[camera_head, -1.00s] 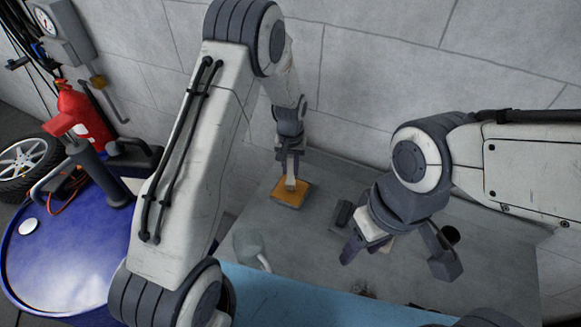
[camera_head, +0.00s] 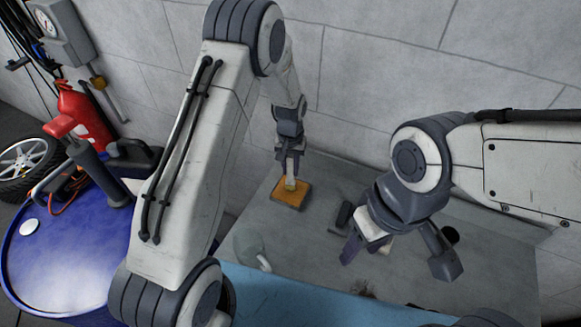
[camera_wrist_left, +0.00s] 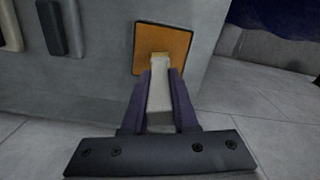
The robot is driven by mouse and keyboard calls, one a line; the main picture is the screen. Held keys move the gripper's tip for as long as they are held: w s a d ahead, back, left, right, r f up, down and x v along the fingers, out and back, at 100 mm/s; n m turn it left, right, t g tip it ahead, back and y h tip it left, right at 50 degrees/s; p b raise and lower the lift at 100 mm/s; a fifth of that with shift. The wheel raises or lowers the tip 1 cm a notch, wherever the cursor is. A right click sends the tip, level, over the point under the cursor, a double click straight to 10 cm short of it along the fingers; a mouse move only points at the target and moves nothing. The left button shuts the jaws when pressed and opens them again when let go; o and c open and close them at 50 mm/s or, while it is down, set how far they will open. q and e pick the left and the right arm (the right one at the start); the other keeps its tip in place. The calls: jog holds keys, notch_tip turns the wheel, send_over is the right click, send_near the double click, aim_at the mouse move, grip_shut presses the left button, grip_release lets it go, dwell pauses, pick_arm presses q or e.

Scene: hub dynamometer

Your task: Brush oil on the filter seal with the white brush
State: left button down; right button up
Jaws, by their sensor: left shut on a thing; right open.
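My left gripper (camera_head: 290,171) is shut on the white brush (camera_wrist_left: 159,95), which points down at an orange square with a dark rim (camera_head: 299,197). In the left wrist view the brush's pale yellowish tip overlaps the near half of the orange square (camera_wrist_left: 176,42). The tip looks to be at its surface, but exact contact is hard to tell. My right gripper (camera_head: 398,262) is open over the bench, its fingers spread. A black round-topped thing (camera_head: 451,234) shows behind its right finger; I cannot tell whether this is the filter. No seal can be made out.
A dark block (camera_head: 343,215) lies on the grey bench (camera_head: 315,250) between the grippers. A translucent grey-green container (camera_head: 248,243) stands near the left edge. A blue drum (camera_head: 65,255) with tools is at left; the wall is close behind.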

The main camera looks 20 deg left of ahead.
aim_at(290, 156)
pick_arm(q)
jog(key=shift+r+p, duration=2.15)
jog(key=shift+r, duration=1.15)
